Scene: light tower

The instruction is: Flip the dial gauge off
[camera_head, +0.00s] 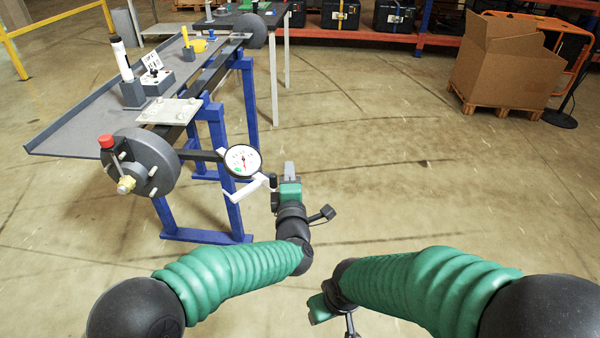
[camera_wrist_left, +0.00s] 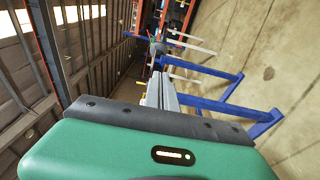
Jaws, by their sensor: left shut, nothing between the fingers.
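The dial gauge (camera_head: 243,160) has a round white face and a dark rim. It sits on a dark arm that reaches right from a grey round housing on the blue-legged stand.
The grey round housing (camera_head: 146,163) carries a red button and a brass fitting. The grey tray table (camera_head: 75,120) holds a marker-like cylinder and small blocks. A cardboard box (camera_head: 505,65) stands on a pallet at the back right. The floor right of the stand is clear.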

